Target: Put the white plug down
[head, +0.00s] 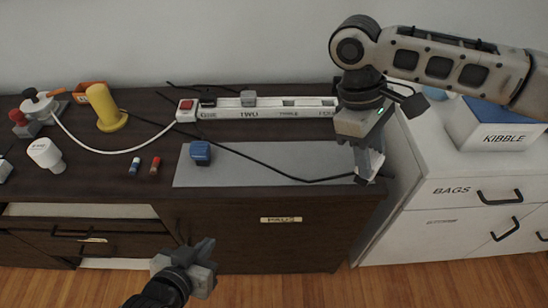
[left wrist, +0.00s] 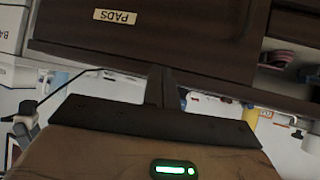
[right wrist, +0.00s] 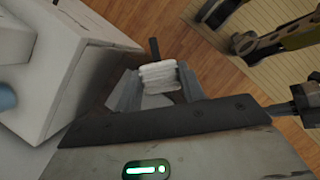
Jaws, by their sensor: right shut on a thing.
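The white plug (right wrist: 158,77) is ribbed and sits between the fingers of my right gripper (right wrist: 153,92), which is shut on it. In the head view my right gripper (head: 368,168) points down at the counter's right end, just right of the grey mat (head: 258,172). There its fingers mostly hide the plug, and I cannot tell whether it touches the counter. My left gripper (head: 207,262) is in front of the cabinet, low and away from the counter top. Its fingers (left wrist: 160,88) look closed together and empty in the left wrist view.
A white power strip (head: 225,113) with a red switch (head: 187,104) and plugs lies along the back. A blue plug (head: 200,152) stands on the mat's left part. A black cord (head: 265,165) crosses the mat.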

